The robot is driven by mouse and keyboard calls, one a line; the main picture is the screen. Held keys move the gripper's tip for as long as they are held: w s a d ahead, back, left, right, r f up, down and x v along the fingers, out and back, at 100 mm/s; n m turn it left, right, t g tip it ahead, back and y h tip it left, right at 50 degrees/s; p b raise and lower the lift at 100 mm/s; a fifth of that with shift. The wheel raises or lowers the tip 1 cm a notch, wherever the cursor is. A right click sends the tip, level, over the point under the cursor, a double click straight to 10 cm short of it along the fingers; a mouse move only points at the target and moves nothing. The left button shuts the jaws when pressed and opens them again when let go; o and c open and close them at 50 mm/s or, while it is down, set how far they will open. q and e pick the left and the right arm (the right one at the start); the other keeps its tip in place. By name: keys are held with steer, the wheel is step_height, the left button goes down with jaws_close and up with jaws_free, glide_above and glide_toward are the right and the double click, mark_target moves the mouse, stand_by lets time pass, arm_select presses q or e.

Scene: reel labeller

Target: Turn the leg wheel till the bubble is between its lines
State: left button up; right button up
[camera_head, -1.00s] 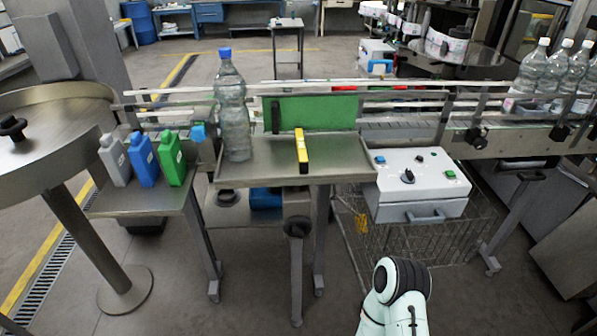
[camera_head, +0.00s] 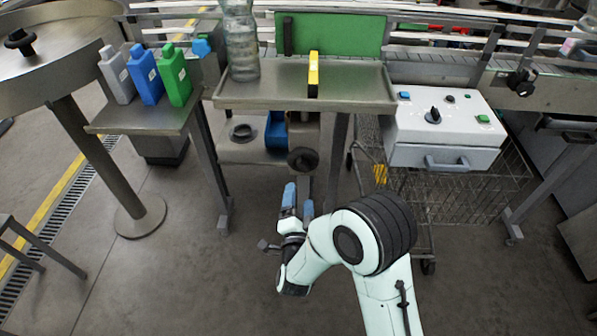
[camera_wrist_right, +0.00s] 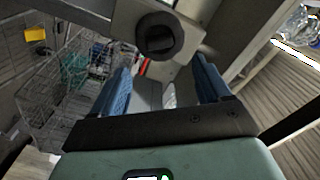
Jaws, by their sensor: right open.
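The leg wheel (camera_head: 303,160) is a dark round knob below the front edge of the steel table (camera_head: 350,103). In the right wrist view the wheel (camera_wrist_right: 158,35) shows ahead of the fingers, near the top. A yellow spirit level (camera_head: 313,75) stands on the table; its bubble is too small to read. My right gripper (camera_head: 298,203) has blue finger pads, just below the wheel and apart from it. It is open and empty; its fingers also show in the right wrist view (camera_wrist_right: 163,85). My left gripper is not in view.
A clear bottle (camera_head: 240,45) stands on the table's left. Grey, blue and green (camera_head: 174,75) jugs stand on a lower shelf at left. A white control box (camera_head: 445,130) sits at right above a wire cart (camera_head: 455,190). Floor in front is clear.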

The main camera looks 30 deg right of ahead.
mark_target(301, 169)
steer(key=p+x, duration=0.1)
steer(key=x, duration=0.9)
steer(key=shift+w+d+p, duration=0.1)
steer(key=shift+p, duration=0.2)
steer(key=c, duration=1.1)
steer(key=shift+o, duration=0.2)
steer(key=shift+f, duration=0.1)
